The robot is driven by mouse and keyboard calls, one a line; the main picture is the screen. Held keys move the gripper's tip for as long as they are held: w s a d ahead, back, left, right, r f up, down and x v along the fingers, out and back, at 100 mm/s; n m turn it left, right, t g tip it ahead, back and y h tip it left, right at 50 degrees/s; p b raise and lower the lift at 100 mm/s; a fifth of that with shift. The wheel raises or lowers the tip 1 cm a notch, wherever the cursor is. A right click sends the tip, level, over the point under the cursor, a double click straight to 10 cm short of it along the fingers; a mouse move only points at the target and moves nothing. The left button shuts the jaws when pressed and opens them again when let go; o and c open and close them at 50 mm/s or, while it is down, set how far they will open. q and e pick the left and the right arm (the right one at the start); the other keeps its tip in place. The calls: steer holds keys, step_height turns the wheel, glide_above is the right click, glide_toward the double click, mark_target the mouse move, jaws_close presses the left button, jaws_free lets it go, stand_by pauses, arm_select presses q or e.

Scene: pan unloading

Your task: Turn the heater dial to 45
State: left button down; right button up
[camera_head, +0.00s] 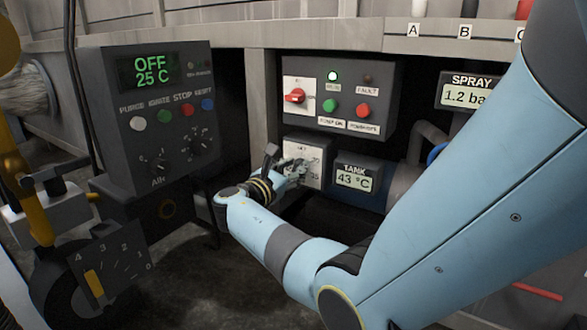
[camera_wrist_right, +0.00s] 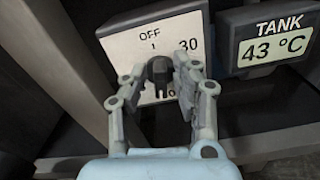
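The heater dial's white plate (camera_wrist_right: 122,45) shows "OFF" at the top and "30" at the right in the right wrist view; its lower marks are partly covered. Its black knob (camera_wrist_right: 158,70) stands in the middle; I cannot tell its exact setting. My right gripper (camera_wrist_right: 160,68) is open, one finger on each side of the knob, with a small gap showing on both sides. In the head view, the gripper (camera_head: 291,172) is in front of the dial plate (camera_head: 311,149) and hides the knob. My left gripper is not in view.
The tank display (camera_head: 354,179) beside the dial reads 43 °C. Above is a pump panel (camera_head: 347,78) with a red switch, buttons and a lit green lamp. A burner box (camera_head: 150,75) at the left reads OFF, 25 C. The spray display (camera_head: 466,96) is at the right.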

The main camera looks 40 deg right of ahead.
jaws_close()
steer(key=shift+m, duration=0.4)
steer(key=m, duration=0.8)
steer(key=shift+s+d+f, duration=0.1)
steer(key=shift+s+f, duration=0.3)
steer(key=shift+m, duration=0.5)
steer(key=shift+o, duration=1.4)
jaws_free()
